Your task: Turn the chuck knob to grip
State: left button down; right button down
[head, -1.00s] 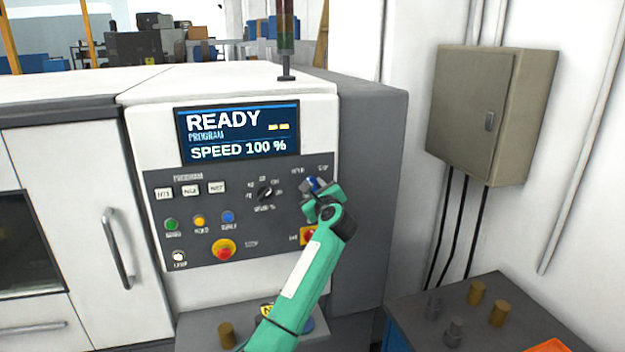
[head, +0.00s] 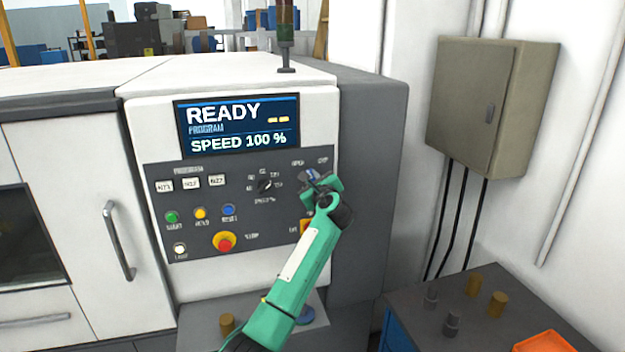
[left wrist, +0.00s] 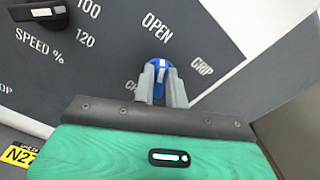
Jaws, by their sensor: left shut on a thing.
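The chuck knob (left wrist: 160,63) is blue with a white mark and sits on the dark control panel, between the labels OPEN (left wrist: 157,27) and GRIP (left wrist: 202,66) in the left wrist view. My left gripper (left wrist: 159,84) is shut on it, with one grey finger on each side. In the head view the knob (head: 313,174) shows only in part at the panel's upper right, behind my left gripper (head: 318,181). The white mark points toward the top of the wrist view; its exact setting is hard to tell. My right gripper is not in view.
The speed dial (head: 265,185) is left of the knob. A red stop button (head: 225,243) and coloured buttons sit lower left. The screen (head: 237,127) reads READY, SPEED 100 %. A grey wall cabinet (head: 490,105) and a bench with metal parts (head: 498,304) stand right.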

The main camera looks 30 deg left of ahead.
pick_arm(q)
jog(key=shift+m, duration=0.3)
jog(key=shift+d+m+b, duration=0.1)
jog(key=shift+m+b, duration=0.2)
jog(key=shift+m, duration=0.3)
jog(key=shift+w+r+m, duration=0.1)
jog(key=shift+m, duration=0.8)
jog(key=m+p, duration=0.2)
jog(key=m, duration=0.2)
jog(key=m+p, duration=0.3)
jog(key=m, duration=0.1)
jog(key=shift+w+d+p, duration=0.15)
jog(key=shift+w+p, duration=0.05)
jog(key=shift+p, duration=0.1)
jog(key=shift+m, duration=0.3)
